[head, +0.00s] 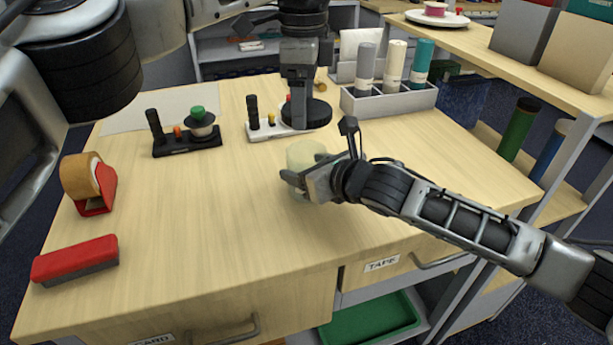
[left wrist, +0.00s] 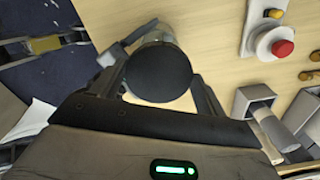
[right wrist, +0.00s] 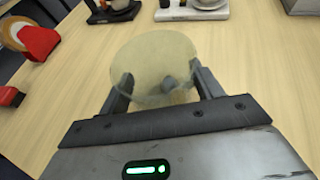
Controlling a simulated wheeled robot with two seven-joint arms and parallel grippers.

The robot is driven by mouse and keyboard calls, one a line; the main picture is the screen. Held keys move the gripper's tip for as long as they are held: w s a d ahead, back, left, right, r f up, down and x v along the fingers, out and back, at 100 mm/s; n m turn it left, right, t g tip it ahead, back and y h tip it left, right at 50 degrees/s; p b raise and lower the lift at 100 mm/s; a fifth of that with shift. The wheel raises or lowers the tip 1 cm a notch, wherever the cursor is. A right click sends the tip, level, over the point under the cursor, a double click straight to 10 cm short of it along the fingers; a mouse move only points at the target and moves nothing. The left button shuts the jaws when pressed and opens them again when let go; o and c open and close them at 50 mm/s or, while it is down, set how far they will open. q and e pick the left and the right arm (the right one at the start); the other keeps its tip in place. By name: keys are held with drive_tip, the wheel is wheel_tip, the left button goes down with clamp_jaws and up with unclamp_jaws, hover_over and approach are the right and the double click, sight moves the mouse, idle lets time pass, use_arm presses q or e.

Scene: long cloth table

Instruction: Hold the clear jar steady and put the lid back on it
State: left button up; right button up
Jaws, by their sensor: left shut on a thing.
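The clear jar (head: 303,158) stands on the table. In the right wrist view the pale, see-through jar (right wrist: 153,60) sits between the fingers of my right gripper (right wrist: 162,85). My left gripper (head: 300,90) points down and is shut on the round black lid (head: 307,115). In the left wrist view the lid (left wrist: 158,73) lies flat between the fingertips and covers part of the jar behind it. The lid is apart from the jar; the exact gap cannot be told.
A white-based stand (head: 262,132) and a black-based stand (head: 185,143) are at the back. A grey rack (head: 390,103) with several tubes stands back right. A tape dispenser (head: 90,185) and a red stapler-like block (head: 75,260) are left. The front middle is clear.

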use_arm(q)
drive_tip(key=shift+f, duration=2.5)
drive_tip(key=shift+f, duration=0.15)
drive_tip(key=shift+f, duration=0.75)
drive_tip(key=shift+f, duration=0.6)
use_arm(e)
drive_tip(key=c, duration=0.5)
use_arm(q)
drive_tip(key=m, duration=2)
drive_tip(key=shift+w+d+m, duration=0.2)
drive_tip(key=shift+d+m, duration=0.1)
drive_tip(key=shift+d, duration=0.1)
